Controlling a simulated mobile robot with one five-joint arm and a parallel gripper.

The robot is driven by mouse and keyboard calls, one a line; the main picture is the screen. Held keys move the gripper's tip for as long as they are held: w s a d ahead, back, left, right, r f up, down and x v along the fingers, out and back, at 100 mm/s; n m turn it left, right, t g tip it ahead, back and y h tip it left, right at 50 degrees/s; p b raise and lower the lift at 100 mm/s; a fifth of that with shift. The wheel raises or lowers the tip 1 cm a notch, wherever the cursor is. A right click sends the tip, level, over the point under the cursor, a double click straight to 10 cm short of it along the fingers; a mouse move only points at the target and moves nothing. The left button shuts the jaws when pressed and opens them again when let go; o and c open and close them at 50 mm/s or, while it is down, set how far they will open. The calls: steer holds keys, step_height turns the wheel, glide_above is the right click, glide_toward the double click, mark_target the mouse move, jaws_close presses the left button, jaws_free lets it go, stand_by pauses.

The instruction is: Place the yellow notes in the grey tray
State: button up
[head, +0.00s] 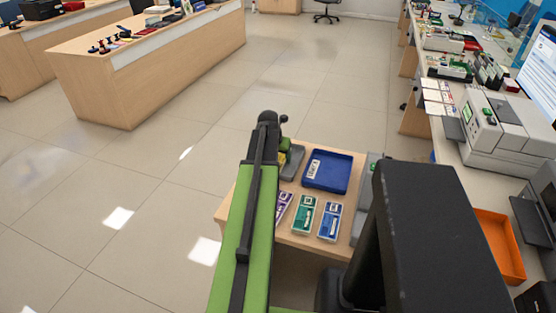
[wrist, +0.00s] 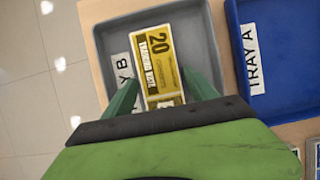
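The yellow notes (wrist: 158,62) are a flat bundle marked 20, lying slightly tilted in the picture, over the left-centre part of the grey tray (wrist: 204,38). The tray is labelled TRAY B, and its label is partly covered by a finger. My gripper (wrist: 161,76) has one green finger on each long side of the notes, seemingly touching them. Whether the notes rest on the tray floor is hard to tell. In the head view the grey tray (head: 295,165) and a sliver of the yellow notes (head: 281,160) show beside my arm, which hides most of both.
A blue tray labelled TRAY A (head: 328,171) stands right of the grey tray. Purple (head: 283,206), green (head: 304,214) and blue (head: 329,221) note bundles lie in front. An orange tray (head: 498,245) is on the right counter. Open floor lies to the left.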

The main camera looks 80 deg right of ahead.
steer(key=shift+o, duration=0.4)
steer(key=shift+r, duration=0.2)
steer(key=p+v, duration=1.1)
steer(key=v, duration=0.1)
steer(key=shift+w+d, duration=0.1)
